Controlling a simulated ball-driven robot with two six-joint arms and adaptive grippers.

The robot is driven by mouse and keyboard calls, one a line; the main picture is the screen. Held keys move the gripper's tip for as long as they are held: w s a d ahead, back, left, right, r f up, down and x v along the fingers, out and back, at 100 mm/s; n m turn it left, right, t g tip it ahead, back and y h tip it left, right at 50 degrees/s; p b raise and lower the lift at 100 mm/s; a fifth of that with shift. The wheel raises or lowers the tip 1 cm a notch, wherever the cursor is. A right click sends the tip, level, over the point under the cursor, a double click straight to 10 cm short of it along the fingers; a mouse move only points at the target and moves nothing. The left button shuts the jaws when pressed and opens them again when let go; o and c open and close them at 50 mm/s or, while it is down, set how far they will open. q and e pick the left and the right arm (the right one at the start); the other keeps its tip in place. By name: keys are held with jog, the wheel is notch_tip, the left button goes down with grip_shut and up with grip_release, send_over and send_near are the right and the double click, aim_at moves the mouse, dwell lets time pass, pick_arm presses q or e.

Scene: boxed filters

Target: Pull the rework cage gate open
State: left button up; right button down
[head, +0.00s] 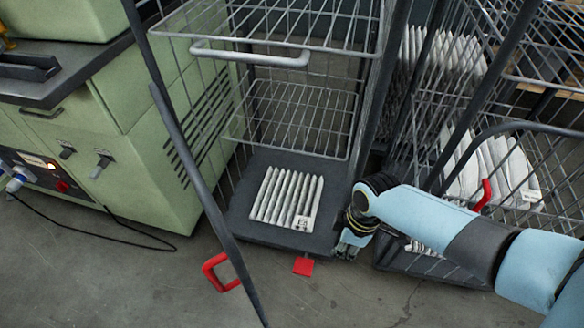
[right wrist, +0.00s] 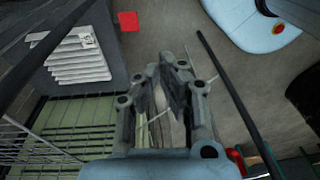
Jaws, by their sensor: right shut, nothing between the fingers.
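The wire cage in the middle of the head view has a grey deck (head: 240,215) and a red foot tab (head: 303,266). A dark bar (head: 212,210), apparently the gate's edge, slants out from its left side toward me. A red U-shaped handle (head: 218,272) sits beside the bar's lower part. My right gripper (head: 352,246) is shut and empty, pointing down at the deck's right front corner, apart from the red handle. In the right wrist view the gripper (right wrist: 176,66) points past the dark bar (right wrist: 225,85); a red piece (right wrist: 235,158) shows partly behind it. My left gripper is out of view.
A pleated filter pack (head: 286,198) lies on the deck. A second wire cage with several filters (head: 490,170) and a red handle (head: 484,195) stands close on the right. A green cabinet (head: 150,170) stands left, its cable on the floor.

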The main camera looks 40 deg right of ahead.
jog(key=w+a+r+n+y, duration=0.1)
jog(key=w+a+r+n, duration=0.2)
jog(key=r, duration=0.4)
jog(key=w+a+r+n+g+y+b, duration=0.1)
jog(key=w+r+n, duration=0.1)
jog(key=r+n, duration=0.4)
jog(key=w+a+r+n+y, duration=0.1)
jog(key=w+a+r+n, duration=0.15)
jog(key=r, duration=0.45)
pick_arm(q)
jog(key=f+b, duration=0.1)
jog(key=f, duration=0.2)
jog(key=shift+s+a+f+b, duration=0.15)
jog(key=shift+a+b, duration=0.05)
jog(key=shift+b, duration=0.2)
pick_arm(e)
jog(key=x, duration=0.9)
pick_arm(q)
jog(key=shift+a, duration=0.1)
pick_arm(e)
jog(key=shift+d+f, duration=0.1)
